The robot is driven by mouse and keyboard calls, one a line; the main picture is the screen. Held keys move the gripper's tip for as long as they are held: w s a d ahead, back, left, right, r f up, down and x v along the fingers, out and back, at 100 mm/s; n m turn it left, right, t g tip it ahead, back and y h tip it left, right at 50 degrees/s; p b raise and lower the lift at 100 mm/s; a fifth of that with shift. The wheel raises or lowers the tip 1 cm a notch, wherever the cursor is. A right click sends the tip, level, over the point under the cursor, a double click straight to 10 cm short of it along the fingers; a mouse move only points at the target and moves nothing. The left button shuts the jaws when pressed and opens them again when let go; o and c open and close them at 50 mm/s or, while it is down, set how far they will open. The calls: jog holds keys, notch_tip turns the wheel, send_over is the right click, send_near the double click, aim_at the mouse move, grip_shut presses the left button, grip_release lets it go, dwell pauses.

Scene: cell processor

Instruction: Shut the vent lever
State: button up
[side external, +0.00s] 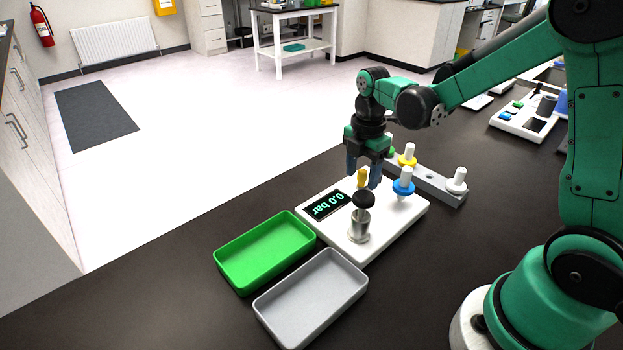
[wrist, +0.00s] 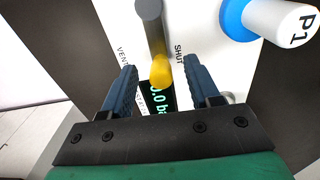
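The vent lever has a yellow tip (side external: 362,179) and stands on a white cell processor panel (side external: 390,230). In the wrist view the yellow tip (wrist: 162,71) ends a grey shaft, which lies between the printed words VENT on the left and SHUT on the right. My gripper (side external: 363,172) is open, with its blue fingers on either side of the lever tip. In the wrist view there are gaps between the tip and both fingers of my gripper (wrist: 163,82). The display (side external: 328,205) reads 0.0 bar.
A black-topped metal post (side external: 359,225) stands at the panel's front. A blue-collared white piece (side external: 404,182), marked P1 in the wrist view, stands to the right. A grey rack (side external: 430,182) lies behind. Green (side external: 238,283) and grey (side external: 293,338) trays sit in front.

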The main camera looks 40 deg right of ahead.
aim_at(362, 170)
jog(key=shift+r, duration=3)
